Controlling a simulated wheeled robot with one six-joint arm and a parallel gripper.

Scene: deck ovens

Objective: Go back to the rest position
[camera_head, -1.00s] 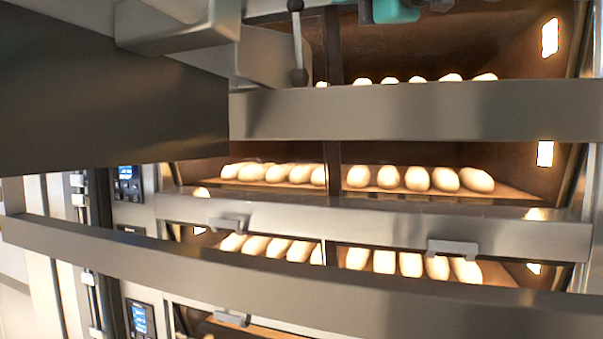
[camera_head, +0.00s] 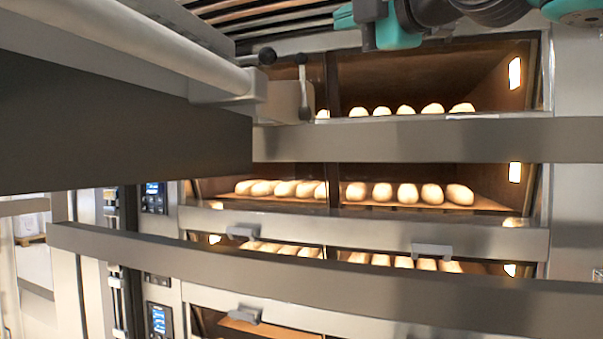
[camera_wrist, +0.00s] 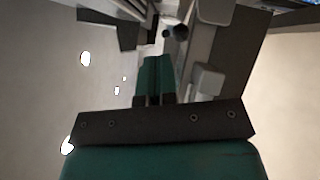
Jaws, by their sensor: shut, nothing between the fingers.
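My gripper (camera_wrist: 157,72) shows in the wrist view as teal fingers pressed together, with nothing between them. In the head view, teal and dark parts of my arm's end (camera_head: 398,30) hang at the top, in front of the upper oven opening. No separate object is held. The deck oven's upper chamber (camera_head: 440,78) behind it is lit and holds a row of pale loaves (camera_head: 405,110). I cannot tell the exact gap between the gripper and the oven front.
Below, a middle deck holds more loaves (camera_head: 408,194), behind a steel front with handles (camera_head: 432,250). Long steel bars (camera_head: 400,138) cross the view. A dark panel (camera_head: 110,140) blocks the left. Control displays (camera_head: 154,190) are beside the decks.

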